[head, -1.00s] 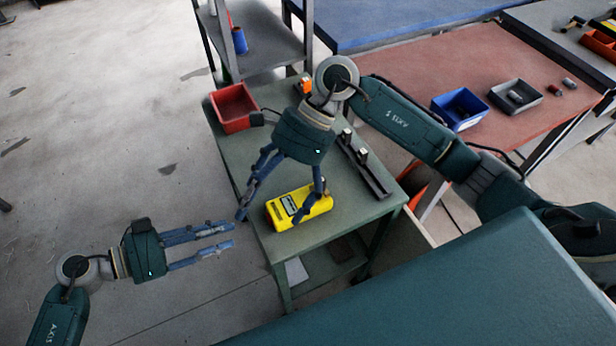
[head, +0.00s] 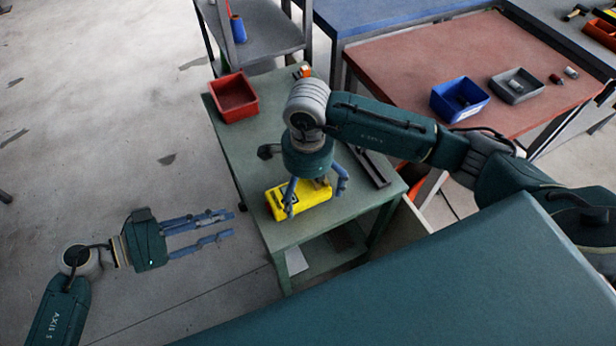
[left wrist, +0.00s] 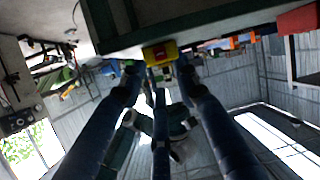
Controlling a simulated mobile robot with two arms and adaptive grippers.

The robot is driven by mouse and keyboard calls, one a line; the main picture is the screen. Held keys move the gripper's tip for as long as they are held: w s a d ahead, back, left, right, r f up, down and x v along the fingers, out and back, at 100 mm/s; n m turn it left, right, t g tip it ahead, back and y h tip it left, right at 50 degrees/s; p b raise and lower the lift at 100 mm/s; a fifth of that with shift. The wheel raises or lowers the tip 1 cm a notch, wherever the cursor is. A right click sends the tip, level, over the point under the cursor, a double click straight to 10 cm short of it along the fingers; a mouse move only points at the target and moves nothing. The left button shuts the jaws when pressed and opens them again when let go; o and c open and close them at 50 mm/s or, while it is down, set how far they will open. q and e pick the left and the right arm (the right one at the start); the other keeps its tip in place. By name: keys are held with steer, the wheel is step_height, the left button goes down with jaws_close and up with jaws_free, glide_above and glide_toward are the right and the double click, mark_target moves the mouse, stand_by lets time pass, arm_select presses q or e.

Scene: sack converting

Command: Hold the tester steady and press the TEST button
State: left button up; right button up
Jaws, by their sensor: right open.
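The yellow tester (head: 319,195) lies on the green table, with a dark panel partly covered by my gripper. I cannot make out its TEST button. My right gripper (head: 315,201) is above the tester, pointing down and open, with its fingers on either side of the body; I cannot tell whether they touch it. My left gripper (head: 230,224) is open and empty, left of the table, over the floor, its fingers pointing right toward the tester. In the left wrist view the tester (left wrist: 160,53) shows beyond the fingers, apart from them.
The green table (head: 240,150) also holds a red bin (head: 234,97) at its back left and a dark rail-like part (head: 371,166) at its right. A red-brown bench (head: 410,75) with a blue bin (head: 459,99) stands at the right.

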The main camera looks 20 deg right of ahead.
steer(key=shift+f, duration=1)
steer(key=c, duration=1.3)
arm_select(q)
steer(key=shift+c, duration=0.8)
arm_select(e)
steer(key=shift+c, duration=0.9)
arm_select(q)
jaws_close()
arm_select(e)
steer(key=shift+c, duration=0.2)
